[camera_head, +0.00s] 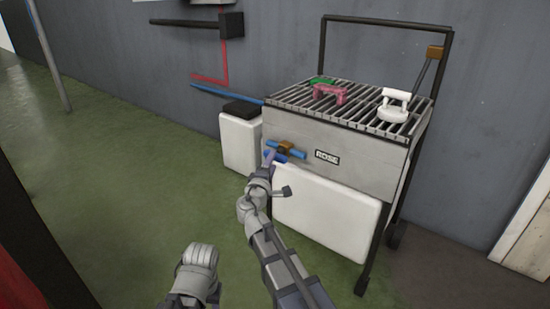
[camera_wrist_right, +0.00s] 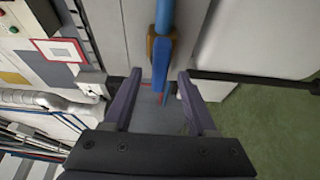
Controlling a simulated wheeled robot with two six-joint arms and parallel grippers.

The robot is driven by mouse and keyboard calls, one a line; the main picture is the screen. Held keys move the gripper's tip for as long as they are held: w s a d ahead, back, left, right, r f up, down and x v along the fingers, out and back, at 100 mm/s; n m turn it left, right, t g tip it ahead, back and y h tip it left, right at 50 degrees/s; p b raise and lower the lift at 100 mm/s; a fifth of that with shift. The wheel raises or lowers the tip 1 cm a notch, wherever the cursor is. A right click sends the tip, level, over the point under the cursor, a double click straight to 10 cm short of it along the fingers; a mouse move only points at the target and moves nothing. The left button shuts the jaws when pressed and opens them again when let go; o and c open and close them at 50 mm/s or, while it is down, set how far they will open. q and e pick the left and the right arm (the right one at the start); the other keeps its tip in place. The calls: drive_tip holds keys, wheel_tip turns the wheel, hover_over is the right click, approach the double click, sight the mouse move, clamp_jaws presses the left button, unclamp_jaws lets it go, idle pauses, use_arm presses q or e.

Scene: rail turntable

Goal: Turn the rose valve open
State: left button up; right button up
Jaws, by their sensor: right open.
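The rose valve (camera_head: 284,147) has a brown body on a short blue pipe, on the front of a grey cart next to a ROSE label (camera_head: 327,158). In the right wrist view, its blue lever (camera_wrist_right: 159,68) extends from the brown body (camera_wrist_right: 151,46) down between my fingers. My right gripper (camera_head: 269,158) is at the valve, its jaws open; in the wrist view the fingertips (camera_wrist_right: 159,75) are on either side of the lever, with gaps showing. The head view partly hides the lever behind the gripper. Of my left arm only a grey link shows; its gripper is not visible.
The cart's slatted top (camera_head: 359,111) holds a pink piece (camera_head: 329,93), a green piece (camera_head: 321,80) and a white handled piece (camera_head: 395,105). A white box (camera_head: 330,214) sits below the label; another white box (camera_head: 240,143) stands left. Green floor (camera_head: 120,160) is clear at left.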

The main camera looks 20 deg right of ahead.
sight(278, 155)
drive_tip(key=x, duration=0.4)
drive_tip(key=shift+w+d, duration=0.15)
drive_tip(key=shift+w, duration=0.05)
drive_tip(key=shift+c, duration=0.2)
clamp_jaws()
